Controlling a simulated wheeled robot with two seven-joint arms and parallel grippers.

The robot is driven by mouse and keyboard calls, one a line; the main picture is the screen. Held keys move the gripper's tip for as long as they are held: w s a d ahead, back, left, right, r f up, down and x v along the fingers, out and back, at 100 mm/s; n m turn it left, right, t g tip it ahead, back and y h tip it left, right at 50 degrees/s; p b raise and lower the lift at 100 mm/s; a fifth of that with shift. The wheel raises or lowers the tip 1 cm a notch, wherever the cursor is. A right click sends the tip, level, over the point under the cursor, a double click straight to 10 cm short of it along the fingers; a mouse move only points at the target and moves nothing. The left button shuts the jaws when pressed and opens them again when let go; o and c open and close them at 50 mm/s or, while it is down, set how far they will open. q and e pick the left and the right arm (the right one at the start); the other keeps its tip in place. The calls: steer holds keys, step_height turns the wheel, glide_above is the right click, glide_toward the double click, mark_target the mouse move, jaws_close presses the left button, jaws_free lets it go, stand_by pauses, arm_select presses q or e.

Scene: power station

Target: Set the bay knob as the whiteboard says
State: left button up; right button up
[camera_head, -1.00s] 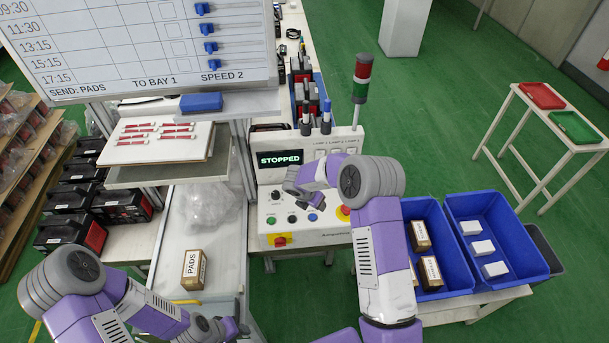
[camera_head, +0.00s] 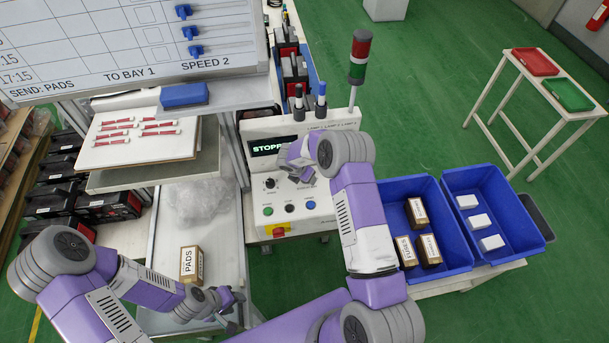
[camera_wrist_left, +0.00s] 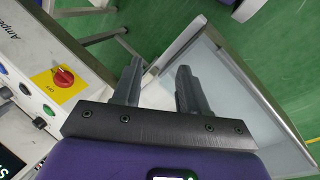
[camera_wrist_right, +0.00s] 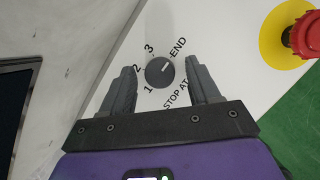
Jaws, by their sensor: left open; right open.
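The whiteboard (camera_head: 130,45) at upper left reads "SEND: PADS TO BAY 1 SPEED 2". The bay knob (camera_wrist_right: 159,71) is a dark round knob marked "STOP AT" with 1, 2, 3 and END; its white mark points toward END. My right gripper (camera_wrist_right: 160,72) is open, with one finger on each side of the knob; I cannot tell whether they touch it. In the head view my right arm hides this knob on the white control panel (camera_head: 325,126). My left gripper (camera_head: 236,308) is open and empty, low near the white conveyor.
The panel display (camera_head: 265,146) is partly hidden. A red stop button (camera_wrist_right: 305,35) is right of the knob. A red switch (camera_wrist_left: 64,77) shows in the left wrist view. A PADS box (camera_head: 191,265) sits on the conveyor. Blue bins (camera_head: 455,262) with boxes stand at right.

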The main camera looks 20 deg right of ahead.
steer(key=shift+c, duration=0.3)
steer(key=c, duration=0.9)
steer(key=shift+c, duration=0.2)
